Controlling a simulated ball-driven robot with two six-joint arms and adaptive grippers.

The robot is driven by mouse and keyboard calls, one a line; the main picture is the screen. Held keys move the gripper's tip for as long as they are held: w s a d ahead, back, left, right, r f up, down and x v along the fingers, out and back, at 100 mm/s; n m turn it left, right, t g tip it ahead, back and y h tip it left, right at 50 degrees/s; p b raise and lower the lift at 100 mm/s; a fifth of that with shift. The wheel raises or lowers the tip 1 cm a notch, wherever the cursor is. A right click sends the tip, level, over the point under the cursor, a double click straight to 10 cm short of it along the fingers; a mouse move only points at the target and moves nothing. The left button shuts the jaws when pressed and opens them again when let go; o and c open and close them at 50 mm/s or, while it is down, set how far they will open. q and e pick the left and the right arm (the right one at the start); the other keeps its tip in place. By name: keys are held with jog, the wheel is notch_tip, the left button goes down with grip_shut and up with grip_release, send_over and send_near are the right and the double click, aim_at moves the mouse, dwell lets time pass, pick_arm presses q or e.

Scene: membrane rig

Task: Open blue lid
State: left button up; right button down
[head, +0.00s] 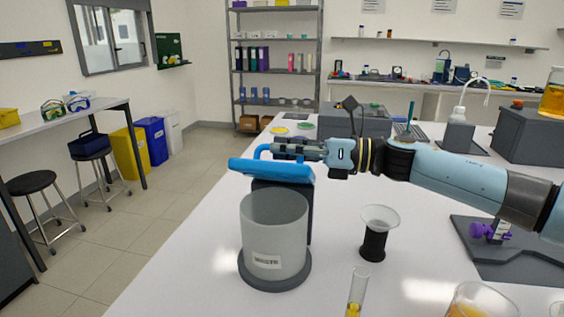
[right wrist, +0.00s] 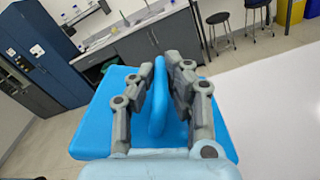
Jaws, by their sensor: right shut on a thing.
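The blue lid (head: 272,170) is up off the mouth of the frosted waste container (head: 274,232), tilted slightly above its back rim in the head view. The container stands on a dark round base and bears a label reading WASTE. My right gripper (head: 277,150) is shut on the lid's blue handle. In the right wrist view, the fingers of my right gripper (right wrist: 168,66) stand on both sides of the upright handle (right wrist: 157,88), with the flat blue lid (right wrist: 100,118) beneath. My left gripper is not in view.
A white funnel on a black stand (head: 375,240) is right of the container. A test tube with yellow liquid (head: 356,292) and a beaker (head: 482,302) stand near the front. A grey plate with a purple knob (head: 495,230) lies at right. The white table (head: 185,262) is clear left of the container.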

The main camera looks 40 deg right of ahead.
jog(key=d+m, duration=0.1)
jog(key=w+d+m, duration=0.1)
jog(key=shift+w+r+m+b, duration=0.25)
jog(key=shift+w+m+b, duration=0.05)
jog(key=shift+m+b, duration=0.1)
jog(key=shift+w+d+m+b, duration=0.4)
jog(key=shift+d+m, duration=0.05)
jog(key=shift+m, duration=0.35)
jog(key=shift+w+d+m+b, duration=0.3)
jog(key=shift+d+m+b, duration=0.1)
jog(key=shift+m, duration=0.1)
jog(key=shift+w+d+b, duration=0.3)
jog(key=shift+b, duration=0.15)
jog(key=c, duration=1.3)
grip_release()
jog(key=shift+c, duration=0.2)
jog(key=shift+d, duration=0.2)
